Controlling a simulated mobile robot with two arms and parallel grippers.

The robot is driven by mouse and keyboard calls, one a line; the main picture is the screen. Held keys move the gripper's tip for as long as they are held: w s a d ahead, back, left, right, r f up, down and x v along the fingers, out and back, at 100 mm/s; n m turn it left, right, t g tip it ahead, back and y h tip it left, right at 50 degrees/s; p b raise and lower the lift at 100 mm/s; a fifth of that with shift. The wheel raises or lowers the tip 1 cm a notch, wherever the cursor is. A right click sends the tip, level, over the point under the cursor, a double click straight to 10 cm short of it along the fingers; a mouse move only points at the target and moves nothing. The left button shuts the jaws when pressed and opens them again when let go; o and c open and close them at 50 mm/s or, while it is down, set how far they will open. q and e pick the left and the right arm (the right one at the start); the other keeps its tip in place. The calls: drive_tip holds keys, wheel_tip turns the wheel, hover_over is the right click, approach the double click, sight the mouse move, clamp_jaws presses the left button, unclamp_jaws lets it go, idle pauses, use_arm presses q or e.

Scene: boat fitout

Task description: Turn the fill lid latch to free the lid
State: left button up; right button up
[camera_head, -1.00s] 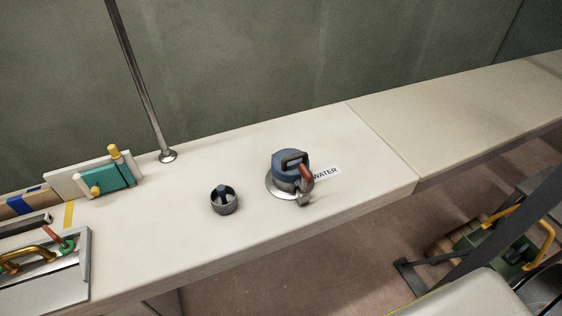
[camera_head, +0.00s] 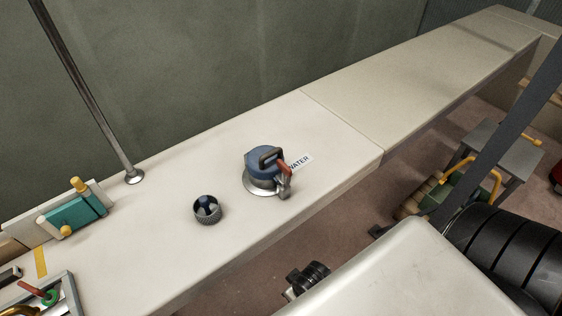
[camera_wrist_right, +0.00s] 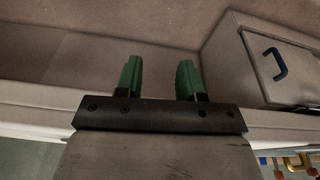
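The fill lid (camera_head: 262,163) is a blue round cap with a dark handle on top, seated on a metal flange on the white counter in the head view. Its latch has a red lever (camera_head: 284,168) at the lid's right side, above a metal clasp (camera_head: 284,188). A white WATER label (camera_head: 301,162) lies beside it. My right gripper (camera_wrist_right: 159,78) shows in the right wrist view, with its two green fingers apart and nothing between them. The lid and latch do not show in that view. My left gripper is out of view.
A knurled dark cup (camera_head: 207,211) stands left of the lid. A metal pole (camera_head: 95,105) and a teal block (camera_head: 72,214) are farther left. The counter to the right is clear. A grey box with a blue handle (camera_wrist_right: 276,64) shows in the wrist view.

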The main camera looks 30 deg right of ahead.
drive_tip(key=w+a+r+y+p, duration=0.1)
drive_tip(key=w+r, duration=0.1)
drive_tip(key=r, duration=0.5)
drive_tip(key=w+a+r, duration=0.1)
drive_tip(key=w+r, duration=0.2)
drive_tip(key=r, duration=0.4)
drive_tip(key=m+g+h, duration=0.1)
drive_tip(key=g, duration=0.2)
approach(284, 164)
drive_tip(key=f, duration=0.5)
drive_tip(key=f+p, duration=0.1)
drive_tip(key=f, duration=0.4)
drive_tip(key=shift+s+a+f, duration=0.15)
drive_tip(key=shift+s+f, duration=0.05)
drive_tip(key=shift+f, duration=0.05)
clamp_jaws()
